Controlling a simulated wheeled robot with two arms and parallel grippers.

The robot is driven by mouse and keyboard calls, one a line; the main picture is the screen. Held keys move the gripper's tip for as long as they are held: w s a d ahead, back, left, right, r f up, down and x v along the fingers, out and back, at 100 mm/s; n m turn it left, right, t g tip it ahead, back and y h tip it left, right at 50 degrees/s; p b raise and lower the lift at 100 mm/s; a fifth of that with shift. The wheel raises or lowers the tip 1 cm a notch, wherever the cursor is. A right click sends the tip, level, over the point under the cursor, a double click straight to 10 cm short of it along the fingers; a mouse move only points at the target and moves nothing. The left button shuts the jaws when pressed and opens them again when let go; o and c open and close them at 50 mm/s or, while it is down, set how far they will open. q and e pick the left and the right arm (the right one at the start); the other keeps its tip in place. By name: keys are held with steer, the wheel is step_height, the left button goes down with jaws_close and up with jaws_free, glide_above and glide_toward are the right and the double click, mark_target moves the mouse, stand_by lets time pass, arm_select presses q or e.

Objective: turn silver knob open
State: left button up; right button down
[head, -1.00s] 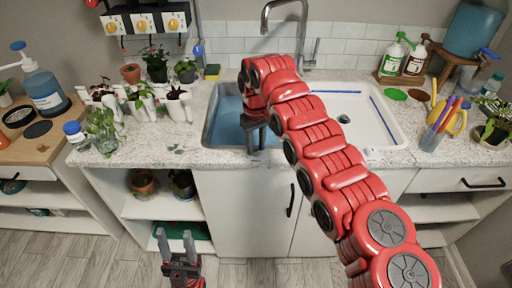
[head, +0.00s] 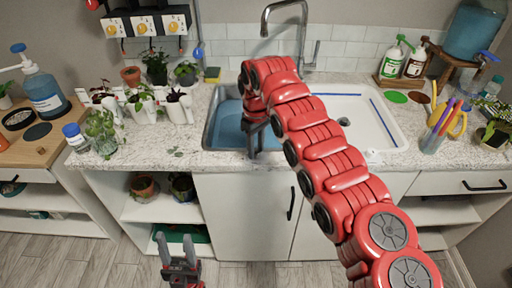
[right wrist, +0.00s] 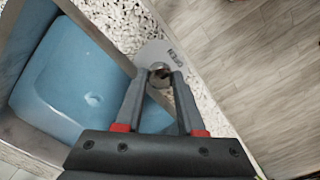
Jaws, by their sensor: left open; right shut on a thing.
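The silver knob (right wrist: 160,70) shows in the right wrist view, at the counter's front edge beside the blue-lined sink. A pale grey round plate (right wrist: 153,52) lies around it, with the lettering OPEN on its right side. My right gripper (right wrist: 162,77) is shut on the knob, one finger on each side; the fingers hide part of it. In the head view my right gripper (head: 253,142) points down at the front rim of the sink, and the knob cannot be made out there. My left gripper (head: 176,243) is open and empty, low in front of the cabinet.
The sink's left basin (head: 228,128) holds blue; a tall faucet (head: 303,35) stands behind it. Potted plants (head: 178,105) and a glass jar of cuttings (head: 103,135) stand on the counter to the left. A watering can (head: 456,120) and bottles stand to the right.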

steer(key=c, duration=0.5)
jaws_free()
steer(key=shift+r, duration=0.3)
steer(key=r+p, duration=0.1)
steer(key=r, duration=0.6)
steer(key=shift+a+r, duration=0.1)
steer(key=shift+a, duration=0.1)
step_height(320, 180, up, 10)
steer(key=p, duration=1)
glide_above(256, 151)
steer(key=shift+w, duration=0.1)
steer(key=shift+f, duration=0.25)
